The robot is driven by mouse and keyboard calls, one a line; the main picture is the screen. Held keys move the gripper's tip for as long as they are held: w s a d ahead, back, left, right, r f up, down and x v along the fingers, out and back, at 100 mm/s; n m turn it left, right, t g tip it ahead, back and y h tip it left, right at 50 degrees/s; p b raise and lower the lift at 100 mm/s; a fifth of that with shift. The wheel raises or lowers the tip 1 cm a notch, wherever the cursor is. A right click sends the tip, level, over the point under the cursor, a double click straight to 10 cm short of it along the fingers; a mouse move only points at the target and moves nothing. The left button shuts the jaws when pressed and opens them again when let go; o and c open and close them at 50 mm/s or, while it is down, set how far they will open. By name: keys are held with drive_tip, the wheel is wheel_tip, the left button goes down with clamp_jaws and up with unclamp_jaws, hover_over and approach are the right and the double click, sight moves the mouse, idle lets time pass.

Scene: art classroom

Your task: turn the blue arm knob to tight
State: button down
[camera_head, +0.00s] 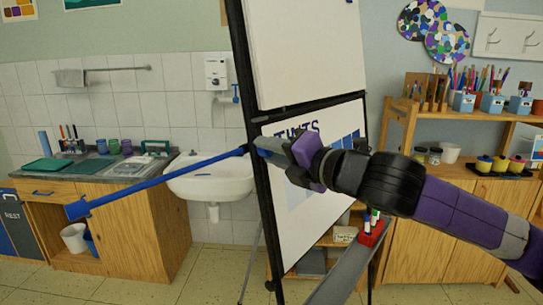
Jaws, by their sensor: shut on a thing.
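A long blue arm (150,180) sticks out to the left from the black post of an easel (255,110), sloping down to a hooked end. My gripper (262,147) reaches in from the right in front of the easel. Its tips are at the post, where the blue arm joins it, and are shut on the blue arm knob. The knob is hidden by the fingers and the post, so its marks and turn cannot be read.
White boards (305,50) fill the easel behind my gripper. A grey tray (345,268) with red-held markers (372,228) juts out below my arm. A sink (212,180) and wooden counter (135,215) stand left, a shelf (470,112) with paint pots right.

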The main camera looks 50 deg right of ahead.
drive_tip(key=m+g, duration=0.1)
drive_tip(key=m, duration=0.4)
drive_tip(key=m+g+p, duration=0.1)
drive_tip(key=m, duration=0.5)
drive_tip(key=shift+r+p, duration=0.2)
drive_tip(key=shift+p, duration=0.1)
drive_tip(key=shift+m, duration=0.3)
drive_tip(key=c, duration=1.1)
unclamp_jaws()
drive_tip(key=shift+o, duration=0.2)
